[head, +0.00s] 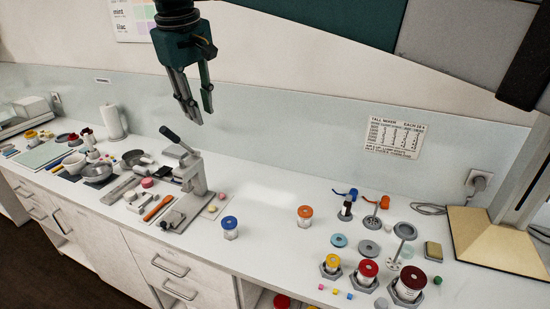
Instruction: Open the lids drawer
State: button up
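My gripper (202,115) hangs in the air above the counter, fingers pointing down. Its two fingers are apart and nothing shows between them. Below the counter's front edge are two stacked drawer fronts near the middle: an upper one with a bar handle (170,265) and a lower one with a bar handle (179,290). More drawer fronts with handles (22,191) are at the far left. All the drawers in view look shut. I see no readable label saying which is the lids drawer. My gripper is far above all the handles.
A lever press (187,180) stands on the counter below my gripper. A blue-lidded jar (230,228) and an orange-lidded jar (305,216) stand to its right. Several lidded jars and discs crowd the right end. Bowls (97,172) and tools fill the left. An open shelf (262,302) is right of the drawers.

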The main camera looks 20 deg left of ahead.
jog(key=s+a+f+n+b, duration=0.1)
jog(key=s+a+f, duration=0.15)
jog(key=a, duration=0.35)
jog(key=s+a+f+n, duration=0.1)
jog(key=s+a, duration=0.3)
jog(key=a, duration=0.2)
jog(key=n+b, duration=0.2)
send_over(167, 270)
jog(key=s, duration=0.2)
jog(key=s+d+x, duration=0.1)
jog(key=s+x, duration=0.2)
jog(key=x, duration=1.4)
jog(key=s+d+f+x, duration=0.1)
jog(key=s+x, duration=0.3)
jog(key=x, duration=1.2)
jog(key=s+d+f+x, duration=0.1)
jog(key=s+x, duration=0.2)
jog(key=x, duration=1.4)
jog(key=shift+d+f+h, duration=0.25)
jog(key=shift+f+h, duration=0.15)
jog(key=shift+f, duration=0.2)
jog(key=shift+b+x, duration=0.4)
jog(key=shift+x, duration=3.45)
jog(key=shift+s, duration=0.1)
grip_shut()
